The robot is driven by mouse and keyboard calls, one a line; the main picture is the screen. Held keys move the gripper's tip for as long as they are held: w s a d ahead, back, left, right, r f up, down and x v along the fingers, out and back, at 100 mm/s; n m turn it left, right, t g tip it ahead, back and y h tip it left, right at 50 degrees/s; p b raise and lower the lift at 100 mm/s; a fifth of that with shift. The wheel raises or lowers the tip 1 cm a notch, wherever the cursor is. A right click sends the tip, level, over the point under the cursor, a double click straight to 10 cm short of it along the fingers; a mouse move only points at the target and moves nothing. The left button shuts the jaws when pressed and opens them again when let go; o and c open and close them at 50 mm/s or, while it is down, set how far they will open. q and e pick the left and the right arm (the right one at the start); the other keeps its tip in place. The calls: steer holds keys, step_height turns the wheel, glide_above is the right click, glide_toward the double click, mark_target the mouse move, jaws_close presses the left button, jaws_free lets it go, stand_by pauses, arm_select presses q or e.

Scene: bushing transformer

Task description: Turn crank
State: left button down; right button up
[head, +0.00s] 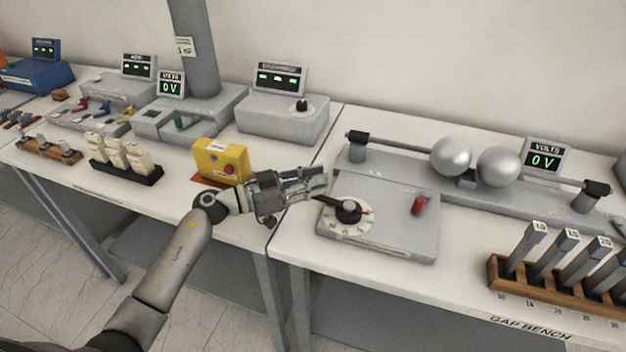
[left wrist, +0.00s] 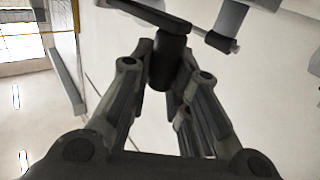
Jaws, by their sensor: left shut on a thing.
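A grey control box on the right bench has a white dial plate with a dark crank (head: 348,210) on it. The crank's arm reaches left from the hub toward my left gripper (head: 318,186). In the left wrist view the fingers (left wrist: 172,88) are closed around the sides of the crank's black upright handle (left wrist: 167,62). The crank's dark arm (left wrist: 150,14) crosses above the handle there. In the head view the fingers hide the handle. My right gripper is in neither view.
A yellow box (head: 221,161) with a red button sits close behind my left wrist. A wooden rack (head: 560,293) holds several grey bars.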

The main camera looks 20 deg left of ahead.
arm_select(q)
steer(key=shift+w, duration=0.2)
steer(key=shift+g+h, duration=0.3)
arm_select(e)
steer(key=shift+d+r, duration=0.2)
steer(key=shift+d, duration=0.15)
arm_select(q)
steer(key=c, duration=1.3)
jaws_free()
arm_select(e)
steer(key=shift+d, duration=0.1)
arm_select(q)
steer(key=v, duration=1.2)
steer(key=shift+s, duration=0.1)
